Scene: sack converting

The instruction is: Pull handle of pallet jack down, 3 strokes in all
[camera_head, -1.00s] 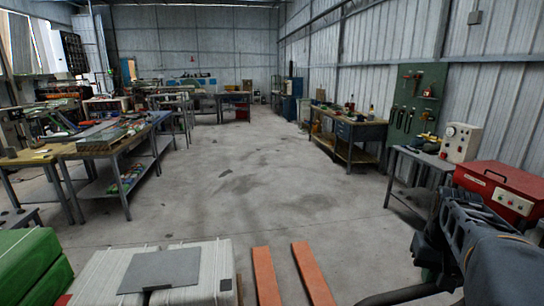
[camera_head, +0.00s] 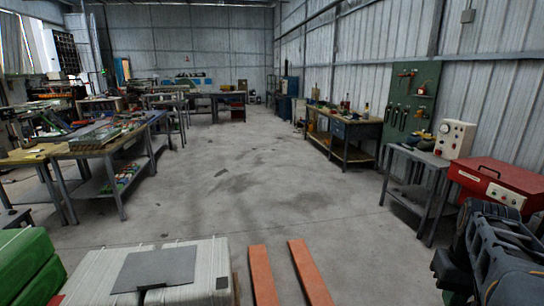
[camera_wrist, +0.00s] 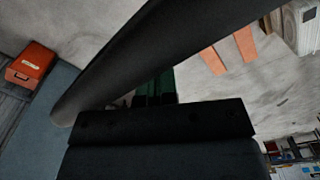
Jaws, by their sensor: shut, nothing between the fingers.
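The pallet jack shows as two orange forks, the left one (camera_head: 263,275) and the right one (camera_head: 311,273), low in the middle of the head view. They also show upper right in the wrist view (camera_wrist: 243,43). A thick black bar (camera_wrist: 150,55) crosses the wrist view diagonally; it looks like the jack's handle, but I cannot be sure. My gripper (camera_wrist: 155,88) is shut and empty, partly behind that bar; I cannot tell whether they touch. In the head view my dark arm fills the lower right corner, and the handle is not clearly visible there.
A pale stack with a grey sheet (camera_head: 158,270) and green sacks (camera_head: 25,265) stand lower left. Workbenches line both sides. The concrete floor (camera_head: 250,200) between them is clear.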

